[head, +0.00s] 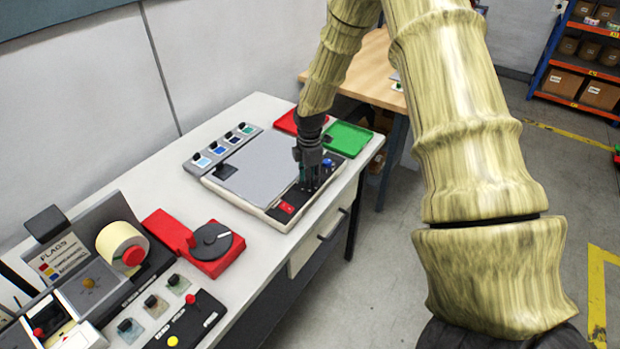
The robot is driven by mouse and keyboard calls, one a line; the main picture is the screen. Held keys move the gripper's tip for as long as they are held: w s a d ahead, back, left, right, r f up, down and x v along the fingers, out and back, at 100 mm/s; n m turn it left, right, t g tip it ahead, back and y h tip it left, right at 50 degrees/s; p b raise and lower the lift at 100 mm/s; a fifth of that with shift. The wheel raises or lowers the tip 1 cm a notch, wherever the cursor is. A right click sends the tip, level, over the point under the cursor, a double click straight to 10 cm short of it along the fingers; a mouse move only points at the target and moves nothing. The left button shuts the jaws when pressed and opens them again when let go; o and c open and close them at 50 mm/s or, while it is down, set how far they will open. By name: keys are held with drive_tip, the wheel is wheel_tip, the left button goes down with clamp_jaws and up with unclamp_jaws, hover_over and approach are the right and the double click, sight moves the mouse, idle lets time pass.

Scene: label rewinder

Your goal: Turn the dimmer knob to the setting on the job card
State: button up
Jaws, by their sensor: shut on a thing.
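My gripper (310,186) points down at the black control strip along the front of a flat grey panel box (262,165). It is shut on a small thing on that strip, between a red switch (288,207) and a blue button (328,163). This fits the dimmer knob, but the fingers hide it, so its pointer and setting cannot be read. A card headed FLAGS (60,258) with coloured marks stands at the left. I cannot make out a job card with a dimmer setting.
A red tray (288,122) and a green tray (349,138) lie behind the box. A red base with a dark round dial (211,241), a label roll (121,245) and several small knobs are at the left. The white bench top (165,196) is clear between them.

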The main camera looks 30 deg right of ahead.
drive_tip(key=m, duration=0.6)
drive_tip(key=shift+b, duration=0.4)
drive_tip(key=m, duration=0.6)
drive_tip(key=shift+a+r+m+b, duration=0.1)
drive_tip(key=shift+m+b, duration=0.2)
drive_tip(key=shift+m, duration=0.1)
drive_tip(key=o, duration=1)
drive_tip(key=shift+o, duration=0.2)
wheel_tip(320, 180, up, 12)
